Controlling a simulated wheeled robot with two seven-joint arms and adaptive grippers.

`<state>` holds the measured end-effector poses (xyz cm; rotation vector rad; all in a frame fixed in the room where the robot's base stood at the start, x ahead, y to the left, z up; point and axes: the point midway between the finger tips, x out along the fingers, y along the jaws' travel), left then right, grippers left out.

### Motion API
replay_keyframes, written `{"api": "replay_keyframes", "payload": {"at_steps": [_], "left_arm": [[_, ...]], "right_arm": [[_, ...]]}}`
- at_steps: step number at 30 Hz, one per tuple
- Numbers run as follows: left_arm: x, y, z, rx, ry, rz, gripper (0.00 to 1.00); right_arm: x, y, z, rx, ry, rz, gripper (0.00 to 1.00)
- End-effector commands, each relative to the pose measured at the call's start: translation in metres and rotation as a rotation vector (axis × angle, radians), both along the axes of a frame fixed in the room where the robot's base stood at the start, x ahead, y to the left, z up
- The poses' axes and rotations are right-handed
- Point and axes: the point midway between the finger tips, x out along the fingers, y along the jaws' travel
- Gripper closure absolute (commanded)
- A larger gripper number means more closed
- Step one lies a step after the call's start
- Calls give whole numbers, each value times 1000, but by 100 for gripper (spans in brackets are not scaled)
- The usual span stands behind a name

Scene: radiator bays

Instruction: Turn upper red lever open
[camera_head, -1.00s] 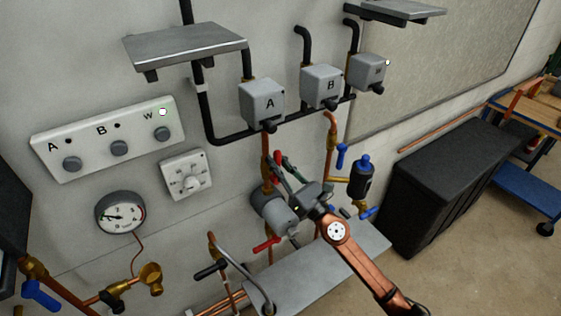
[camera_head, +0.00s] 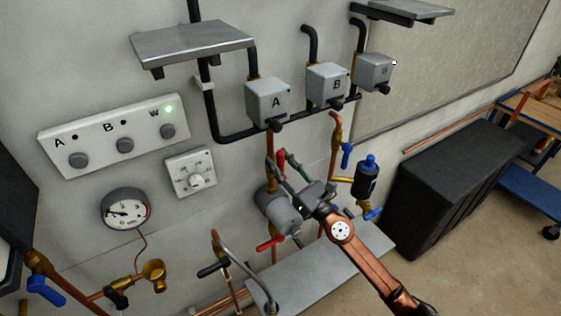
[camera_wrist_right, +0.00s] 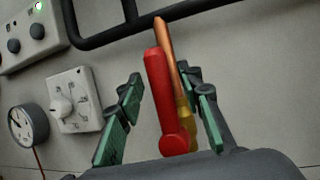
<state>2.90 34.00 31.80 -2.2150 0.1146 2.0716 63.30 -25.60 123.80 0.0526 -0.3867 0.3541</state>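The upper red lever (camera_head: 281,157) is on the copper pipe under box A, above the grey pump; in the head view my gripper partly covers it. In the right wrist view the red lever (camera_wrist_right: 158,95) points up the picture, between the two green-padded fingers, with a gap on each side. My right gripper (camera_head: 283,172) is open around it, and it also shows in the right wrist view (camera_wrist_right: 164,118). A lower red lever (camera_head: 270,243) sticks out to the left below the pump. My left gripper is not in view.
The grey pump (camera_head: 274,211) sits just under my right gripper. Black pipes (camera_head: 232,138) and boxes A (camera_head: 266,99) and B (camera_head: 326,84) are above. Blue-handled valves (camera_head: 347,155) stand to the right. A grey shelf (camera_head: 310,279) lies below.

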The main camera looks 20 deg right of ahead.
Motion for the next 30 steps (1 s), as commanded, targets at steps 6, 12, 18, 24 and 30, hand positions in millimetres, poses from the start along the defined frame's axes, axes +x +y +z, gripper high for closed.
{"api": "replay_keyframes", "payload": {"at_steps": [6, 12, 18, 24, 30], "left_arm": [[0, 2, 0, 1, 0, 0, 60], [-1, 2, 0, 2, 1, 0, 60], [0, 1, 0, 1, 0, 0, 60], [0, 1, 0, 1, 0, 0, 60], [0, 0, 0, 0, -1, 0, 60]], "right_arm": [[0, 0, 1, 2, 0, -1, 66], [-8, -4, -4, 7, 2, 0, 66], [-36, -15, -17, 10, 4, -2, 66], [-73, -29, -33, 7, 3, -2, 66], [-97, -38, -43, 4, 1, -2, 66]]}}
